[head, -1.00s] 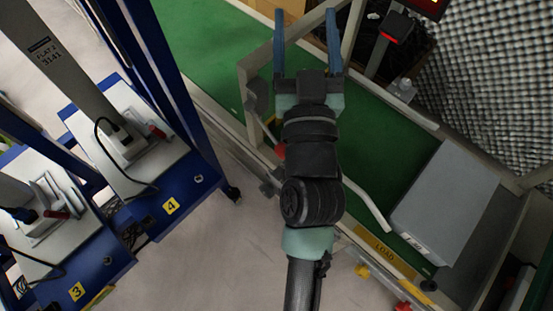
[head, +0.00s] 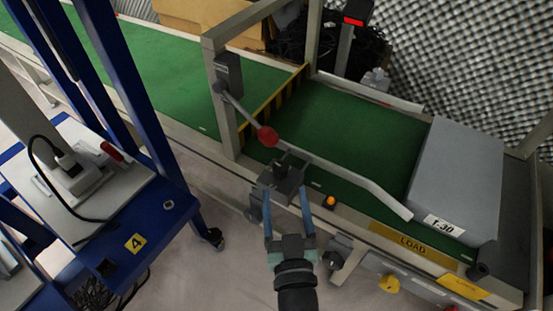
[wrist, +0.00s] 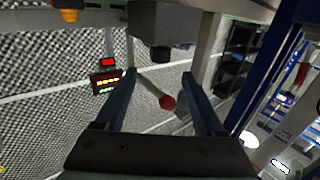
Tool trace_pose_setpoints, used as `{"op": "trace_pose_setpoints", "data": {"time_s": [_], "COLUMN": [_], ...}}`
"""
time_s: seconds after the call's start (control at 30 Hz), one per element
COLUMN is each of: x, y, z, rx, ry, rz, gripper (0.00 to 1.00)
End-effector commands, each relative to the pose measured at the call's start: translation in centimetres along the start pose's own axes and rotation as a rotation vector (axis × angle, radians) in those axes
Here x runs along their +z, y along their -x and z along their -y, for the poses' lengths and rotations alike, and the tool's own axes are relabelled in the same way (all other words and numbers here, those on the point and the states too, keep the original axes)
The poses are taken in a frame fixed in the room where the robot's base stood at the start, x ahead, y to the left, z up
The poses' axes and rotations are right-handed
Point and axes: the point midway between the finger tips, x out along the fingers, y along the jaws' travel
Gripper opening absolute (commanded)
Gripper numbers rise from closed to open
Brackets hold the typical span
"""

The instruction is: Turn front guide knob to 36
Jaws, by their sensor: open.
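A dark block-shaped bracket (head: 284,176) sits on the near rail of the green conveyor, beside the bent guide bar (head: 340,172). In the wrist view, a short black round knob (wrist: 160,54) sticks out of a dark housing (wrist: 160,22); it looks like the front guide knob. No scale or number can be read on it. My gripper (head: 286,193) is open and empty, its two blue fingers reaching toward the bracket. In the wrist view the knob appears between and beyond the fingertips (wrist: 158,75). I cannot tell whether they touch it.
A blue-framed station (head: 110,235) marked 4 stands left. An orange button (head: 329,202) and dark fittings line the conveyor's near side.

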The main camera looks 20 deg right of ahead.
Motion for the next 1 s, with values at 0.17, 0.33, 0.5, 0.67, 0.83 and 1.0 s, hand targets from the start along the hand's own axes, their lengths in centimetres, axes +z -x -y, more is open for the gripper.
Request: {"op": "trace_pose_setpoints", "data": {"time_s": [0.17, 0.33, 0.5, 0.67, 0.83, 1.0], "x": [-0.2, -0.3, -0.2, -0.1, -0.1, -0.1], "y": [-3.2, -6.2, -9.0, -10.7, -11.4, -11.4], "z": [-0.1, -0.1, 0.0, 0.0, 0.0, 0.0], "rx": [0.001, 0.001, 0.0, -0.001, -0.002, -0.002], "ry": [-0.001, 0.0, 0.001, 0.002, 0.001, 0.001], "rz": [-0.003, -0.003, -0.002, -0.001, 0.0, 0.0], "gripper": [0.71, 0.71, 0.71, 0.71, 0.71, 0.71]}}
